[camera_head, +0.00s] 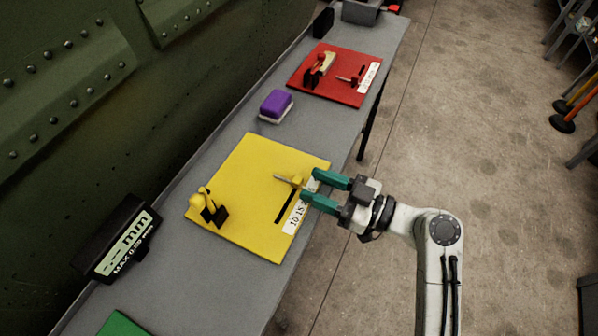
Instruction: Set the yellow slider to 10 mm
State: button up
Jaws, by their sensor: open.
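The yellow board (250,170) lies on the grey bench. The yellow slider (296,181) sits at the upper end of a dark slot (285,206) near the board's right edge, with a thin grey rod pointing left from it. A white scale label (294,218) runs beside the slot; 10 and 15 are legible, and the rest is partly covered by my gripper. My gripper (310,188) with green fingers comes in from the right, open, its fingertips on either side of the slider. I cannot tell whether they touch it. A yellow knob on a black clamp (209,207) stands at the board's left.
A black display (119,240) reading "--- mm" and "MAX 0.59 mm" stands at lower left. A purple-and-white block (276,106) and a red board (335,74) with a similar slider lie farther up the bench. A green board (123,325) shows at the bottom.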

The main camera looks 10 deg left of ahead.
aim_at(302, 182)
jog(key=shift+p+x, duration=0.4)
jog(key=shift+x, duration=2.1)
jog(key=shift+s, duration=0.1)
jog(key=shift+c, duration=0.5)
grip_shut()
